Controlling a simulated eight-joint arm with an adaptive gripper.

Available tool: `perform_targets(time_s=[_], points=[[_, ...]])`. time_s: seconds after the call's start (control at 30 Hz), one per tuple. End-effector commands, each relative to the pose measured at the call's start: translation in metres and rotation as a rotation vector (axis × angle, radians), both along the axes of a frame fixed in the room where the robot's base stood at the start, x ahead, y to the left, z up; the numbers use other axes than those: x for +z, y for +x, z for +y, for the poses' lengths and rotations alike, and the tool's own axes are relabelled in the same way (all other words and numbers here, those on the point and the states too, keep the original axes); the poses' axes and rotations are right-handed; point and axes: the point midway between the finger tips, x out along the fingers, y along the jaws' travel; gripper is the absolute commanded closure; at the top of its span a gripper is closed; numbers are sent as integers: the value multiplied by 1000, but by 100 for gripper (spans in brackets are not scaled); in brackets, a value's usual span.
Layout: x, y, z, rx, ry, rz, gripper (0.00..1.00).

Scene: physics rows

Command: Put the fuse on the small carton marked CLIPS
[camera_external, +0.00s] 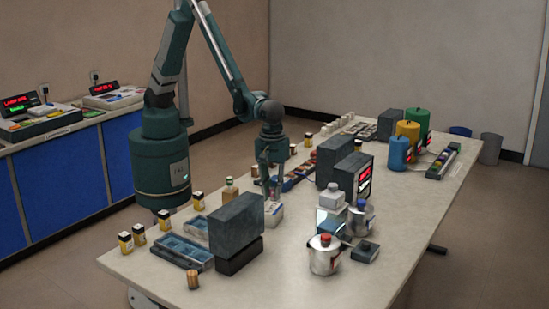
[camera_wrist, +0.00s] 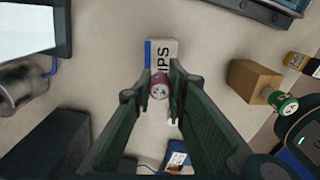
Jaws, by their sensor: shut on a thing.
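The small carton (camera_wrist: 160,52) is white with a blue stripe, and the letters "IPS" show in the wrist view; the rest of the word is covered. In the external view the carton (camera_external: 273,217) stands on the table below my gripper (camera_external: 271,187). In the wrist view my gripper (camera_wrist: 159,90) is shut on the fuse (camera_wrist: 159,87), a small cylinder with a pinkish-red end facing the camera. The fuse appears in front of the carton's lower part. I cannot tell whether it touches the carton.
A dark block (camera_external: 236,225) stands close in front of the carton. The wrist view shows a brown box (camera_wrist: 252,80) at right.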

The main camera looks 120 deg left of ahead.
Motion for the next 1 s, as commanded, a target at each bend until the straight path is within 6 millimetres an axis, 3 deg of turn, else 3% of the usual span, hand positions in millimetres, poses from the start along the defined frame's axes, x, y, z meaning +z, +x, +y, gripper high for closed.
perform_targets(time_s=[0.3, 0.8, 0.83, 0.9, 1.0], points=[[-27, 0, 0, 0, 0, 0, 94], [-32, 0, 0, 0, 0, 0, 94], [-32, 0, 0, 0, 0, 0, 81], [-31, 0, 0, 0, 0, 0, 72], [-31, 0, 0, 0, 0, 0, 70]])
